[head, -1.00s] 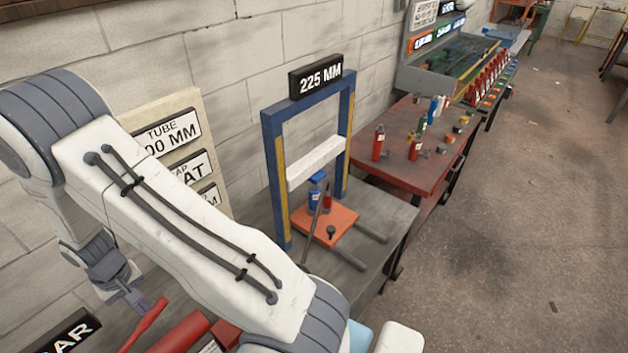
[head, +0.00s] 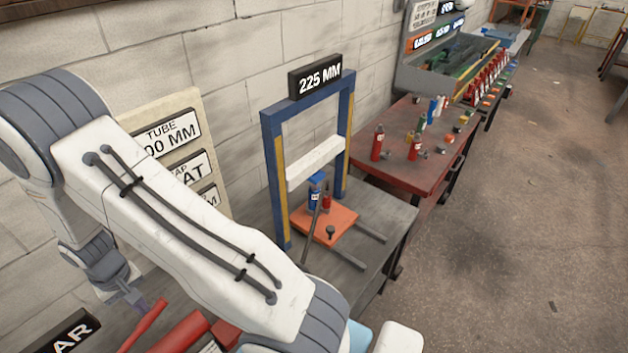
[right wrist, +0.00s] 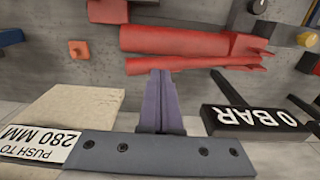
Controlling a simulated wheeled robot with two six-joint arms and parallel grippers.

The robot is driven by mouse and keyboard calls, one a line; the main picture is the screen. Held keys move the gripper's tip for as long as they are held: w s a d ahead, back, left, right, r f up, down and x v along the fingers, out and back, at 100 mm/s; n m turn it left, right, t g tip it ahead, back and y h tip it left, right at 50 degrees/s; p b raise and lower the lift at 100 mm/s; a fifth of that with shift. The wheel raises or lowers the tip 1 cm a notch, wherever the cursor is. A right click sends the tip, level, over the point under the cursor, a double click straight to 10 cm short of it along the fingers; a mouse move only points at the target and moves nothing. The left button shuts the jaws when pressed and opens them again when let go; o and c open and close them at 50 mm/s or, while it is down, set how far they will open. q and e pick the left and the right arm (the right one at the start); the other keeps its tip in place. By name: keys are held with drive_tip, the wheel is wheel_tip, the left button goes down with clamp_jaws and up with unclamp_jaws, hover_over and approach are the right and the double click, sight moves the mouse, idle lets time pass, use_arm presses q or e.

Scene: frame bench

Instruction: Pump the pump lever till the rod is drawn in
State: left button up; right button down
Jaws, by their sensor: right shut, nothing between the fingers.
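The red pump lever (head: 148,322) slants up beside the red pump body (head: 182,334) at the lower left of the head view. In the right wrist view the lever (right wrist: 190,66) runs across the upper middle, alongside the thick red body (right wrist: 175,40). My right gripper (head: 158,304) is just beyond the lever's upper end in the head view. In the wrist view its closed fingers (right wrist: 161,76) hold nothing and point at the lever; I cannot tell whether they touch it. I cannot make out the rod for certain. My left gripper is out of view.
A black "0 BAR" sign (right wrist: 255,119) and a "PUSH TO 280 MM" sign (right wrist: 40,144) flank my fingers. A blue press frame (head: 272,180) under a "225 MM" sign (head: 315,77) stands on the grey bench. My right arm hides part of the bench.

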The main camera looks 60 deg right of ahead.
wheel_tip(320, 180, down, 11)
drive_tip(key=b, duration=0.7)
drive_tip(key=shift+r+b, duration=0.2)
drive_tip(key=shift+b, duration=0.2)
wheel_tip(320, 180, up, 8)
drive_tip(key=p, duration=0.6)
drive_tip(key=shift+r+p, duration=0.15)
drive_tip(key=shift+p, duration=0.2)
